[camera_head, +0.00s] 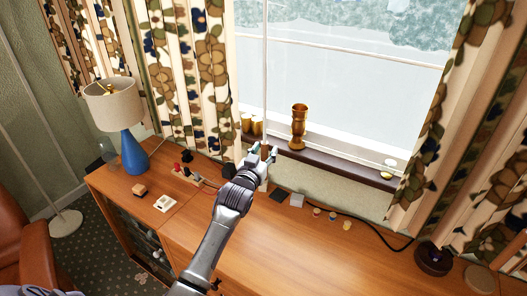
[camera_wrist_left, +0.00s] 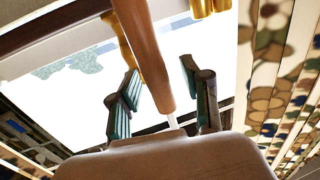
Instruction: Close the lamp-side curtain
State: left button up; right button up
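The lamp-side curtain (camera_head: 187,70), with a brown, cream and blue flower print, hangs at the left of the window in the head view, beside the lamp (camera_head: 132,155). It is gathered, leaving the glass to its right bare. Its folds also fill the right of the left wrist view (camera_wrist_left: 268,90). My left gripper (camera_head: 263,153) is in front of the sill, right of the curtain's edge. Its fingers are open and apart, with no curtain fabric between them. A brown rod (camera_wrist_left: 148,55) with a thin white end shows between the fingers; contact is unclear. My right gripper is out of view.
A bronze vase (camera_head: 299,128) and small gold cups (camera_head: 251,124) stand on the sill (camera_head: 330,164) near the gripper. The wooden desk (camera_head: 265,235) below carries small items and a black cable. Another curtain (camera_head: 462,140) hangs at the right.

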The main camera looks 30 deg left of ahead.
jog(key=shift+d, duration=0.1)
pick_arm(q)
jog(key=s+d, duration=0.1)
jog(key=s, duration=1.1)
jog(key=shift+d, duration=0.25)
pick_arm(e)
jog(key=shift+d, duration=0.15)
